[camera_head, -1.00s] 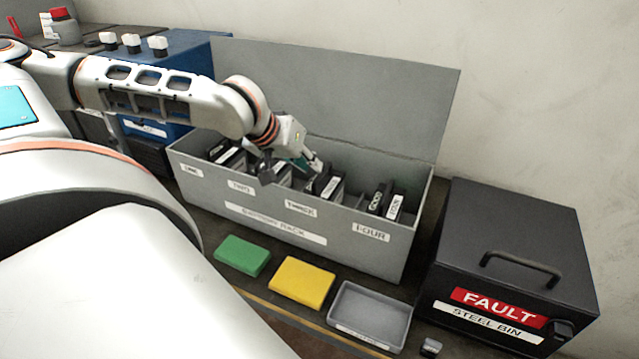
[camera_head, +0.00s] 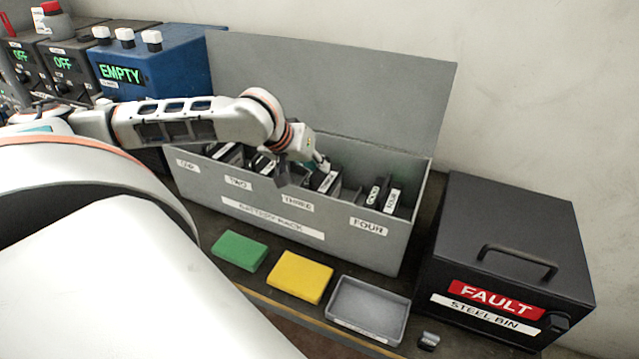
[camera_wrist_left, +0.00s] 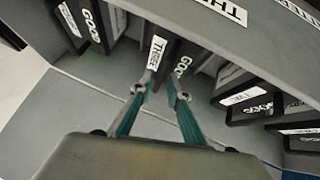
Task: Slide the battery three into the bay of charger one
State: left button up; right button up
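Battery three (camera_head: 326,182), a black block with a white label, stands in the THREE section of the grey battery rack (camera_head: 270,222). In the left wrist view battery three (camera_wrist_left: 158,53) shows its THREE label and the word GOOD. My left gripper (camera_head: 318,163) is above it, pointing down into the rack. In the wrist view its two teal fingers (camera_wrist_left: 163,92) are apart, with their tips at the near end of the battery; contact cannot be told. A blue charger (camera_head: 150,72) reading EMPTY stands at the back left; its number is unreadable. My right gripper is not in view.
Other batteries (camera_head: 372,193) stand in the neighbouring rack sections. The rack's raised lid (camera_head: 340,95) is behind my gripper. Green (camera_head: 240,251) and yellow (camera_head: 300,277) pads and a grey tray (camera_head: 370,310) lie in front. A black fault bin (camera_head: 515,260) stands right.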

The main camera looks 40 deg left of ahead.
pick_arm(q)
jog(key=shift+x, duration=1.05)
jog(key=shift+c, duration=0.4)
grip_shut()
jog(key=shift+w+a+r, duration=0.1)
jog(key=shift+w+r, duration=0.05)
jog(key=shift+r, duration=0.05)
jog(key=shift+r, duration=0.15)
